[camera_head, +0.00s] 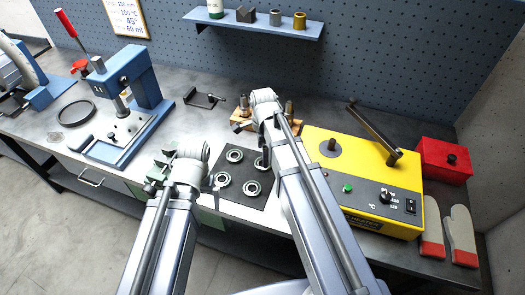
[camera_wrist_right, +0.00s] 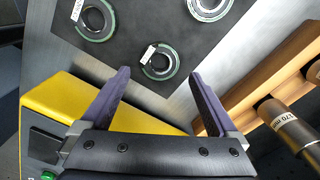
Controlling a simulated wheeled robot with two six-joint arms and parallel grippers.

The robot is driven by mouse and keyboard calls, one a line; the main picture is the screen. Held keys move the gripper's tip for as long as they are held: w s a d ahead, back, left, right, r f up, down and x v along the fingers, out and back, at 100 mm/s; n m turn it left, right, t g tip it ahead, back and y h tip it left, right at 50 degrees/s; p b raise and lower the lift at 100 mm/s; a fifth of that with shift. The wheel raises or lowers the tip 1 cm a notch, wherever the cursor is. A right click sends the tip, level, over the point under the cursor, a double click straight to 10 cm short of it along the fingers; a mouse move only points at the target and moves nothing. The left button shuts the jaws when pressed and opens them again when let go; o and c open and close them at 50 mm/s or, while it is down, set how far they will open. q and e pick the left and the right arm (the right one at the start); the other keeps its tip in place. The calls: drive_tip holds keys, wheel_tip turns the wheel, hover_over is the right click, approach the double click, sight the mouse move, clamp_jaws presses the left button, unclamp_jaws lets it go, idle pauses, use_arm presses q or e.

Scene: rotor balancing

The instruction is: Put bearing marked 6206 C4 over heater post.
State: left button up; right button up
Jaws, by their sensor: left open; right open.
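Several ring bearings lie flat on a dark mat (camera_head: 236,203) in the middle of the bench, one (camera_head: 251,188) near its front. In the right wrist view one tagged bearing (camera_wrist_right: 160,73) lies just ahead of my open right gripper (camera_wrist_right: 157,92), between the finger directions but not held. Another tagged bearing (camera_wrist_right: 95,34) is at upper left. The tag lettering is too small to read, so I cannot tell which is 6206 C4. The heater is a yellow box (camera_head: 375,190) with a short dark post (camera_head: 331,148), which is bare. My left gripper (camera_head: 153,180) is open left of the mat.
A wooden block with upright pins (camera_wrist_right: 258,90) stands beside the mat. A pivoting bar (camera_head: 374,132) rises over the heater's back. A blue press (camera_head: 130,90) is at left, a red box (camera_head: 443,160) and gloves (camera_head: 460,230) at right. Free bench lies behind the mat.

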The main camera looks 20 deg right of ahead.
wheel_tip(320, 180, down, 5)
drive_tip(key=b, duration=0.4)
use_arm(q)
wheel_tip(320, 180, down, 5)
drive_tip(key=shift+r, duration=0.1)
use_arm(e)
drive_tip(key=c, duration=1.1)
wheel_tip(320, 180, up, 6)
drive_tip(key=p, duration=0.6)
drive_tip(key=shift+r, duration=0.15)
use_arm(q)
wheel_tip(320, 180, up, 6)
